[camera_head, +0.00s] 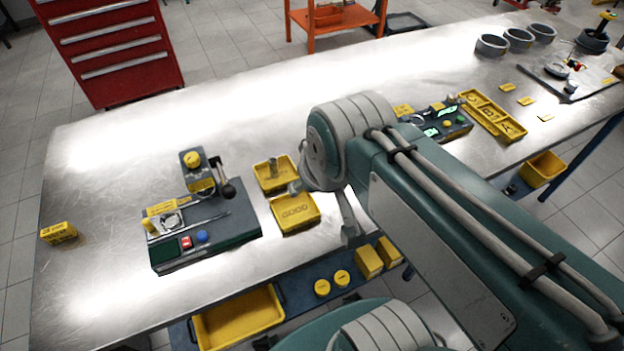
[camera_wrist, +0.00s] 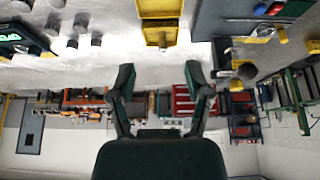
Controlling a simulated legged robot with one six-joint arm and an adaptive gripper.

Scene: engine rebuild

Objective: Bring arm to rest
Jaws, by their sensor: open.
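My teal arm comes in from the lower right of the head view, over the metal workbench (camera_head: 110,200). In the wrist view my gripper (camera_wrist: 160,92) is open, its two dark fingers spread wide with nothing between them. That view is upside down, with the bench along the top. In the head view my arm hides most of the gripper; a grey finger-like part shows just right of the yellow GOOD tray (camera_head: 295,212). A yellow tray (camera_wrist: 158,10) also shows above the fingers in the wrist view, apart from them.
A test fixture (camera_head: 205,235) with red and blue buttons stands left of the trays. A second yellow tray (camera_head: 268,176) holds a small metal part. A device with green displays (camera_head: 440,125) and a divided yellow tray (camera_head: 490,115) lie farther right. The bench's left end is mostly clear.

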